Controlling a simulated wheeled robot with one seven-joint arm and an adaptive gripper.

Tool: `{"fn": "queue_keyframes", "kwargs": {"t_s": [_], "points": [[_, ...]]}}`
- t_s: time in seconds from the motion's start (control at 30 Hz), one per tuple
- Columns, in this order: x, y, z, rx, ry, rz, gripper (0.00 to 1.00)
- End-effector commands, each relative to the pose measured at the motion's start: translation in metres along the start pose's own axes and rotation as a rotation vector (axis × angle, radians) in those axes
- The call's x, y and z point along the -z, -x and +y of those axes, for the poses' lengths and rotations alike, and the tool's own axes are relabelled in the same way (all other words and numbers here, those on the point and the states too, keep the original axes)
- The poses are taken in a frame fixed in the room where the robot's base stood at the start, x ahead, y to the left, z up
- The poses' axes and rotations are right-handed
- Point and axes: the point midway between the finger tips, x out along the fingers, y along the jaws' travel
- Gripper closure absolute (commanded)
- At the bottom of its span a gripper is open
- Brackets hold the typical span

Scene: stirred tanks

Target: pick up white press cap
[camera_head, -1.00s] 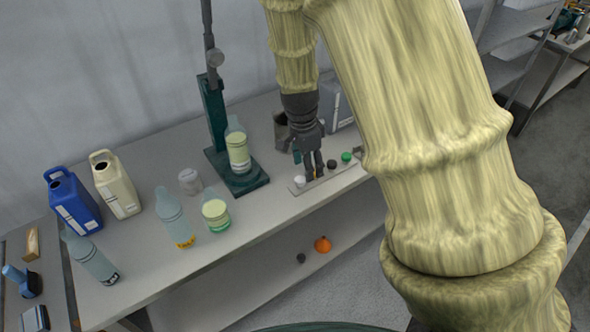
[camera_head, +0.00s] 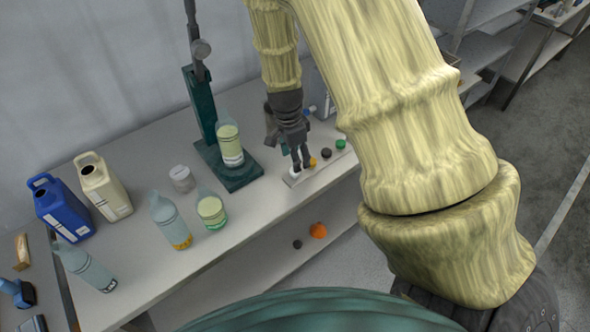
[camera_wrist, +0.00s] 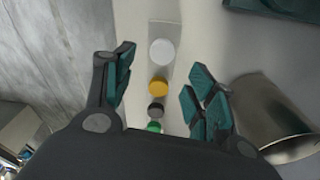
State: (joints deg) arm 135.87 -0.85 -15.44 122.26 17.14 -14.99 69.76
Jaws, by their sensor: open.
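The white press cap (camera_wrist: 161,52) lies at the far end of a row of caps on a pale strip (camera_wrist: 168,29) in the wrist view. In the head view the white cap (camera_head: 294,172) is partly hidden by my fingers. My gripper (camera_head: 302,167) points down at the white-cap end of the row. In the wrist view my gripper (camera_wrist: 161,68) is open and empty, with the row of caps showing between its fingers. The white cap is a little beyond the fingertips there; the height gap is unclear.
Yellow (camera_wrist: 157,87), dark grey (camera_wrist: 155,110) and green (camera_wrist: 154,127) caps share the row. A metal cylinder (camera_wrist: 275,115) stands right of my fingers in the wrist view. The green press stand (camera_head: 235,178) holds a bottle (camera_head: 229,145) left of my gripper. More bottles stand farther left.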

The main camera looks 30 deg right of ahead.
Motion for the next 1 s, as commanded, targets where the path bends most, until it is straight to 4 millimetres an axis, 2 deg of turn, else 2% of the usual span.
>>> {"fn": "queue_keyframes", "kwargs": {"t_s": [0.17, 0.63, 1.0], "points": [[-0.003, -0.006, 0.000, -0.001, 0.002, -0.001, 0.44], [-0.010, -0.046, -0.001, -0.001, 0.002, -0.001, 0.44], [-0.010, -0.052, -0.001, 0.001, 0.003, 0.000, 0.44]]}}
